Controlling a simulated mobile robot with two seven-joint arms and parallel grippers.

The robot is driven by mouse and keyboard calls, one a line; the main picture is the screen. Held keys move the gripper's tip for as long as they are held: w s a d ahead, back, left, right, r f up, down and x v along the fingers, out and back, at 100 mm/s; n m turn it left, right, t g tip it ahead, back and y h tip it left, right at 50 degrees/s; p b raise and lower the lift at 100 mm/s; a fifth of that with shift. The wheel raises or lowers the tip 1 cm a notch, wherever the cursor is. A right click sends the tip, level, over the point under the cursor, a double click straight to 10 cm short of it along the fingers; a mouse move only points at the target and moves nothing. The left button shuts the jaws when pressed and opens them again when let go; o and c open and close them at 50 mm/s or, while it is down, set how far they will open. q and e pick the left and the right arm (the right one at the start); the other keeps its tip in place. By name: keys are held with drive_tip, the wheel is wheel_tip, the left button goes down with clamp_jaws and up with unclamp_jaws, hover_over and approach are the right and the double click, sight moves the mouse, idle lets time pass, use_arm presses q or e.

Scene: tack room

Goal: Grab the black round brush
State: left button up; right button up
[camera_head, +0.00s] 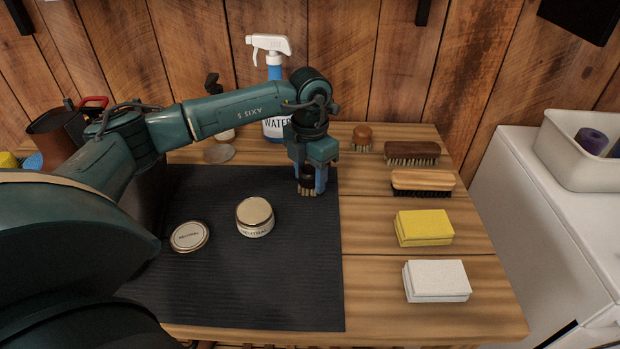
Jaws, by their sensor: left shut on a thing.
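The black round brush (307,184) has a dark top and pale bristles pointing down. My left gripper (309,178) points down at the right back part of the black mat (290,290) and is shut on the brush, with a blue-tipped finger on each side. The fingers hide part of the brush. I cannot tell whether the bristles touch the mat. My right gripper is not in view.
A neutral tin (255,217) and a lid (190,236) sit on the mat. A spray bottle (273,75) stands behind my left gripper. To the right are a small round brown brush (362,137), two long brushes (422,183), a yellow sponge (424,228) and a white sponge (437,281).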

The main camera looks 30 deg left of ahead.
use_arm(q)
drive_tip(key=shift+c, duration=1.2)
